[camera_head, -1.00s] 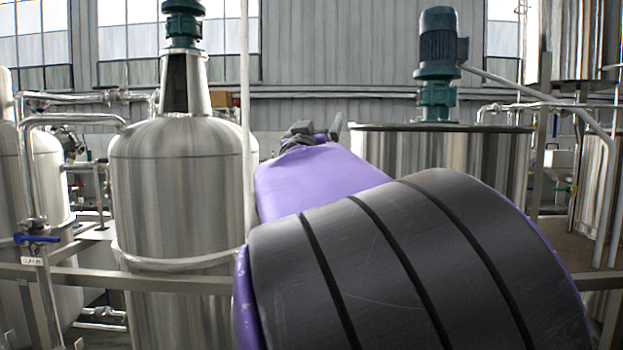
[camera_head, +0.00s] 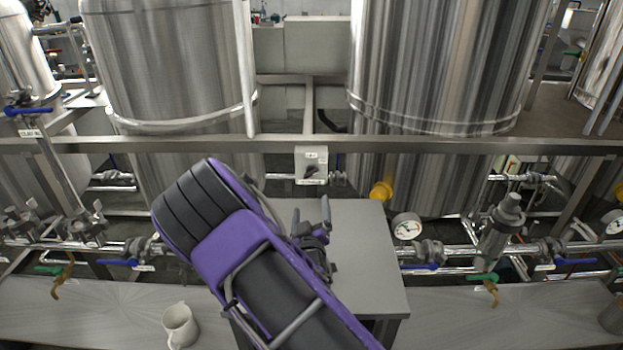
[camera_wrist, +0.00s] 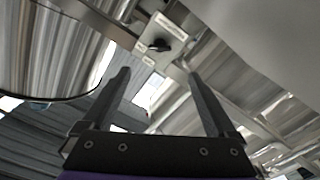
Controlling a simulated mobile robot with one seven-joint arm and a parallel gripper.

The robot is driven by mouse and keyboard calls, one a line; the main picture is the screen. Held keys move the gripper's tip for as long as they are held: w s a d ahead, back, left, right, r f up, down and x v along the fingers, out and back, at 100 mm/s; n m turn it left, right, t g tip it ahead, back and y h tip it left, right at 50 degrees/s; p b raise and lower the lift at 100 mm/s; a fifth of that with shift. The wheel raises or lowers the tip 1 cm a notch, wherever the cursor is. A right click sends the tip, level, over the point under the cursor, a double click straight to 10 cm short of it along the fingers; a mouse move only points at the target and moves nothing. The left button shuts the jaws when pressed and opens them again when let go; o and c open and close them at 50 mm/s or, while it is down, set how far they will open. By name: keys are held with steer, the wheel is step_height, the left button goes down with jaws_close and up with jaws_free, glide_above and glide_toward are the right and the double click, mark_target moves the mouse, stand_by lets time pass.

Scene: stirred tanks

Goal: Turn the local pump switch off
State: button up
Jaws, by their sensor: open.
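The local pump switch (camera_head: 311,165) is a small pale box with a dark knob, fixed to the grey rail between the two big tanks. A label plate hangs under it; its text is too small to read. In the wrist view the switch box (camera_wrist: 172,38) and its black knob show upper centre, beyond my fingertips. My gripper (camera_head: 311,207) is open and empty, a little below and in front of the switch, apart from it. Both fingers of my gripper (camera_wrist: 158,74) show spread in the wrist view. The knob's exact setting is hard to tell.
A grey table (camera_head: 375,255) lies under my gripper. A white mug (camera_head: 180,325) stands on the long bench at lower left. A pressure gauge (camera_head: 407,227), a yellow part (camera_head: 380,191) and pipes with blue-handled valves are to the right. The rail (camera_head: 440,145) runs across behind.

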mark_target(311, 176)
steer(key=w, duration=1.3)
steer(key=shift+w, duration=0.4)
steer(key=c, duration=1.4)
